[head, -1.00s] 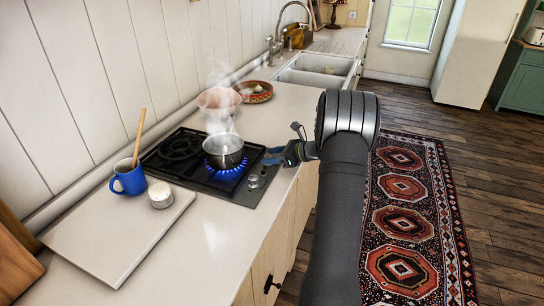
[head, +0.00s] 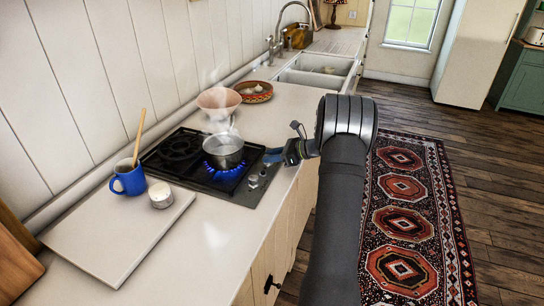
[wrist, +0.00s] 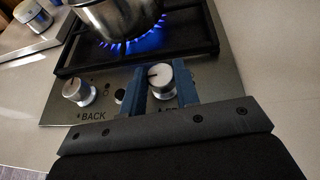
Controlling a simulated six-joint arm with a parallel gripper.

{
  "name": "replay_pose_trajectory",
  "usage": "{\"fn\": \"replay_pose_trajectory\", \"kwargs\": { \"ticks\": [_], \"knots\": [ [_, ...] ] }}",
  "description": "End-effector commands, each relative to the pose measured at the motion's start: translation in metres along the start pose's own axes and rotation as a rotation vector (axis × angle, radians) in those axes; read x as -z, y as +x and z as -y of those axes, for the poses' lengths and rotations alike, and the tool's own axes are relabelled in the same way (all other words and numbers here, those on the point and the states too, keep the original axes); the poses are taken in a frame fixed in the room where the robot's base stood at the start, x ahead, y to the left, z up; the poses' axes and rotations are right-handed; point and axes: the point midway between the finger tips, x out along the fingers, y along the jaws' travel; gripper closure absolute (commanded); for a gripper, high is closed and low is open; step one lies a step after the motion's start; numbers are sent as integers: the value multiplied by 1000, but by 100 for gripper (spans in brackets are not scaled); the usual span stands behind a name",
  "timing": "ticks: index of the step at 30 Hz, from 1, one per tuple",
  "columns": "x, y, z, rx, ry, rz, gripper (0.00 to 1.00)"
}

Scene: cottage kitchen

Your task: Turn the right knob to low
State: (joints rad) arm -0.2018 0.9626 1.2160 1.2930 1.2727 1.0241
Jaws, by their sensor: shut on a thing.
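The right knob (wrist: 160,78) is a silver dial with a dark pointer mark toward its upper left in the wrist view. My gripper (wrist: 160,88) has its blue fingers on either side of this knob and is shut on it. The knob's label is mostly hidden by my gripper. The left knob (wrist: 78,92), above the word BACK, stands free. In the head view my gripper (head: 273,156) reaches the hob's front edge from the right. Blue flames (head: 226,186) burn under a steaming steel pot (head: 224,151) on the black hob (head: 173,150).
A white board (head: 105,235) carries a blue mug (head: 130,180) with a wooden stick and a small white jar (head: 161,194). A pink bowl (head: 219,101) and a patterned dish (head: 255,91) stand behind the hob. The counter's front part is clear.

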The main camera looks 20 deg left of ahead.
Motion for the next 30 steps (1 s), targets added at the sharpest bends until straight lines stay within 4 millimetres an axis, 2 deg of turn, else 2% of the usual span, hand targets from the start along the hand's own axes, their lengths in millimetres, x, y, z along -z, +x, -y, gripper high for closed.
{"fn": "replay_pose_trajectory", "kwargs": {
  "ticks": [18,30],
  "knots": [
    [1,2,8,-447,-184,-1,94],
    [0,3,9,-594,-245,0,94]
  ]
}}
